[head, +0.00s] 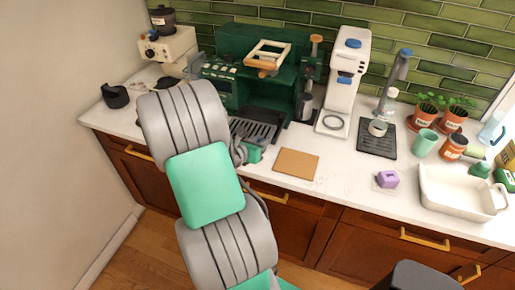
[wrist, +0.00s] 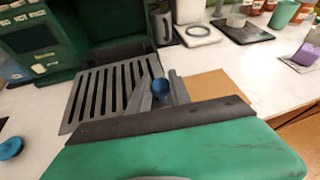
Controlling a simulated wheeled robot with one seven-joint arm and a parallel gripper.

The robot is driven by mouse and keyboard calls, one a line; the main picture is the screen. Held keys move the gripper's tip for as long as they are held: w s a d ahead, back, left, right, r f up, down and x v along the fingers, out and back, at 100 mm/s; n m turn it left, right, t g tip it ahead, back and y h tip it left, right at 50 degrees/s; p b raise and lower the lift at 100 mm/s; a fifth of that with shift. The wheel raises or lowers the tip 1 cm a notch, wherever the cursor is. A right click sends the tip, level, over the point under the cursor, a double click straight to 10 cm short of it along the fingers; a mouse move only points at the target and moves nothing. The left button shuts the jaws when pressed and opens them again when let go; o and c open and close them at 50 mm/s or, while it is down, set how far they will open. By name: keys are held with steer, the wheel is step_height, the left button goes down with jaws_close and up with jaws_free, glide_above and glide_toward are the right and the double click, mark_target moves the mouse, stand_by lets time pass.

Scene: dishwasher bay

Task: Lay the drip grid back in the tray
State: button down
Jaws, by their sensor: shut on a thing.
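The drip grid (wrist: 108,92) is a grey slotted plate with a blue knob (wrist: 160,88) at its near right edge. My gripper (wrist: 162,94) is shut on it by the knob. In the head view the grid (head: 256,130) is in front of the green coffee machine (head: 240,82), and my gripper (head: 242,152) is at its near side, partly behind my arm. In the wrist view a dark ledge (wrist: 122,50) at the machine's foot, perhaps the tray, lies just beyond the grid. I cannot tell whether the grid touches it.
A tan mat (head: 296,163) lies right of my gripper. A white machine (head: 343,85) stands right of the green one. A blue round thing (wrist: 10,148) lies on the counter at the left in the wrist view.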

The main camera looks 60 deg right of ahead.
mark_target(270, 128)
steer(key=d+b, duration=0.1)
steer(key=d, duration=0.2)
steer(key=w+d+b, duration=0.1)
steer(key=d, duration=0.3)
steer(key=d+f+b, duration=0.1)
steer(key=d, duration=0.3)
steer(key=shift+w+d, duration=0.1)
steer(key=shift+w, duration=0.3)
steer(key=shift+a+p, duration=0.2)
steer(key=shift+p, duration=0.15)
steer(key=shift+f, duration=0.4)
stand_by(0.8)
steer(key=c, duration=1.1)
jaws_free()
steer(key=shift+a, duration=0.1)
steer(key=b+v, duration=0.1)
steer(key=v, duration=0.6)
steer(key=shift+a+r+b, duration=0.15)
steer(key=shift+a+b, duration=0.15)
steer(key=shift+b, duration=0.05)
